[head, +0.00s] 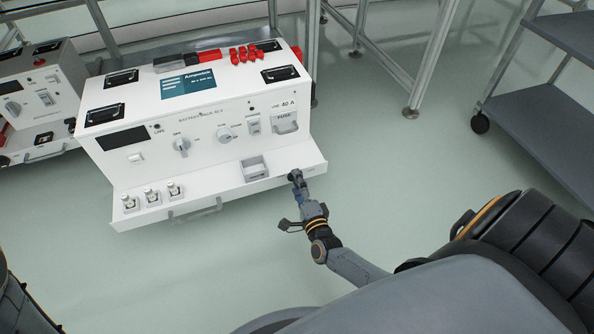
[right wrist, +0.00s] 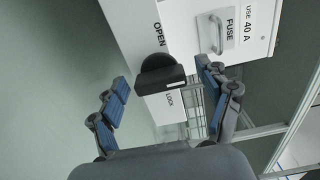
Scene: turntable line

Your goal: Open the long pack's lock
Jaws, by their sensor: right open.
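The long pack (head: 205,155) is a white box with a low front ledge, standing at upper left in the head view. Its lock (right wrist: 160,75) is a black knob with a raised bar, on a white panel in the right wrist view. The word OPEN is printed on one side of it and LOCK on the other; I cannot tell which one it points to. My right gripper (head: 296,178) is at the right end of the ledge and hides the lock in the head view. In the wrist view its open fingers (right wrist: 162,74) are on either side of the knob, with no contact visible. My left gripper is out of view.
A fuse drawer (head: 286,123) with a metal handle is on the pack's front, above the gripper. A small square holder (head: 255,168) is on the ledge to the left. Another white unit (head: 42,90) stands at far left. A grey shelf cart (head: 545,105) is at right. Open floor lies between.

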